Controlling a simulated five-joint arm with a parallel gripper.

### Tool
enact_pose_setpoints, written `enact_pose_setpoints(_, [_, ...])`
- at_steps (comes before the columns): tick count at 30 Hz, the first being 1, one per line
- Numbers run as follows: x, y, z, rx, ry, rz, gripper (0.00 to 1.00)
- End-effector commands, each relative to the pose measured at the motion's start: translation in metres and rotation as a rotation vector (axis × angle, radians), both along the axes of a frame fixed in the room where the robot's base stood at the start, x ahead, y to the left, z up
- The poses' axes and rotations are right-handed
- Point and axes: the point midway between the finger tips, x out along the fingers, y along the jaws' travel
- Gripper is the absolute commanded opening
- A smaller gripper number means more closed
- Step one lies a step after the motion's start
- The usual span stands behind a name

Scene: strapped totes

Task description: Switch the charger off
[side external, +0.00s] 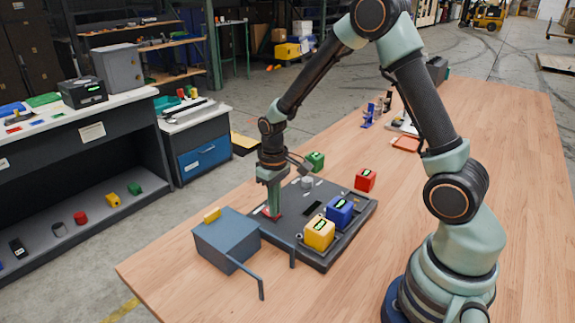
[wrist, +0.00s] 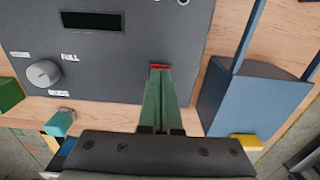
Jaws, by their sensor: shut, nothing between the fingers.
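The charger (side external: 290,201) is a flat dark grey panel on the wooden table, with a small dark display (wrist: 92,21) and a round grey knob (wrist: 43,74) beside the word FULL. A red switch (wrist: 160,67) is on the panel, mostly hidden by my fingertips; its setting cannot be told. My gripper (side external: 273,214) points down at the panel with its green fingers shut and empty. In the wrist view my fingertips (wrist: 160,72) are at the red switch and seem to touch it. A yellow block (side external: 320,233) and a blue block (side external: 340,210) with lit displays sit on the charger.
The table's right part (side external: 490,150) is clear.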

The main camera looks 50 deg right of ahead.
Motion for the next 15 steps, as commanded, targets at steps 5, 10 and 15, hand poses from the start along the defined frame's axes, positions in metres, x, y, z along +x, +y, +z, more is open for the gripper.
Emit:
enact_pose_setpoints(5, [0.001,0.000,0.012,0.000,-0.002,0.000,0.00])
enact_pose_setpoints(10, [0.000,0.000,0.024,0.000,-0.002,0.000,0.00])
enact_pose_setpoints(15, [0.001,0.000,0.037,0.000,-0.003,0.000,0.00])
